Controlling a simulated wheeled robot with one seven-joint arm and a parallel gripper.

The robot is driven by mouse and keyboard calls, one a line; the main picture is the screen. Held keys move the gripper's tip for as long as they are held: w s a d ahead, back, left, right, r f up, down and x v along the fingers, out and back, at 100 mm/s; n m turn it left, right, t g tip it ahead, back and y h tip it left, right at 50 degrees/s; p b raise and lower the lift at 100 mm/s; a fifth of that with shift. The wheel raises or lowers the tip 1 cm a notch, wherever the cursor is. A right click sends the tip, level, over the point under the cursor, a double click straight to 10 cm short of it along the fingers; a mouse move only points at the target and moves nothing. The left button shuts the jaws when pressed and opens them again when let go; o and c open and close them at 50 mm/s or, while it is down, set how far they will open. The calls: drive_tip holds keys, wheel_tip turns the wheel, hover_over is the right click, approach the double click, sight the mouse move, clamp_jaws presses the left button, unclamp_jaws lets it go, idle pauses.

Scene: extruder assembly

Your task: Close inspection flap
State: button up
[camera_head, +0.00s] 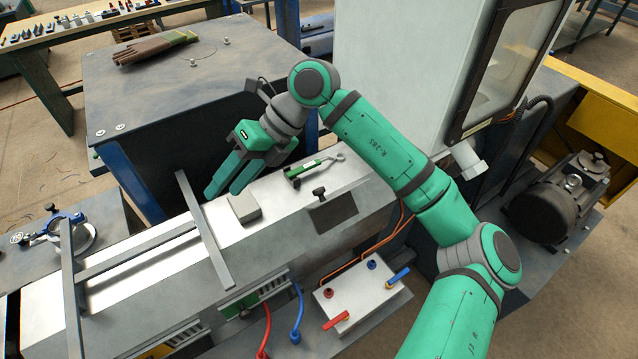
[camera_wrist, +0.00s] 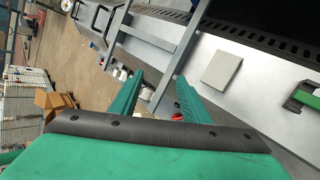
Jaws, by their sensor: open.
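My gripper (camera_head: 223,192) is open and empty, its two green fingers pointing down over the back edge of the long pale machine housing (camera_head: 285,215). The fingers also show, apart, in the wrist view (camera_wrist: 160,80). A dark square panel or opening (camera_head: 333,213) is on the housing's front slope, with a small black knob (camera_head: 320,193) above it. It may be the inspection flap; I cannot tell its hinge or whether it stands open. A small grey block or plate (camera_head: 244,208) lies on the top, right of my fingers, and shows as a light square in the wrist view (camera_wrist: 221,69).
A green-handled clamp or lever (camera_head: 313,167) sits on the housing top. Grey bar frames (camera_head: 205,230) cross it left of the block. A white box (camera_head: 362,292) with red and blue valves is in front. A cabinet (camera_head: 190,85) with gloves (camera_head: 157,48) stands behind.

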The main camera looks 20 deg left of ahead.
drive_tip(key=w+d+r+m+t+h, duration=0.25)
drive_tip(key=w+d+t+h, duration=0.35)
drive_tip(key=w+d, duration=0.7)
drive_tip(key=shift+g+h, duration=0.3)
drive_tip(key=shift+h, duration=0.2)
drive_tip(key=f, duration=0.7)
drive_tip(key=s+d+f, duration=0.1)
drive_tip(key=f, duration=0.2)
drive_tip(key=shift+f, duration=0.35)
drive_tip(key=shift+w, duration=0.15)
clamp_jaws()
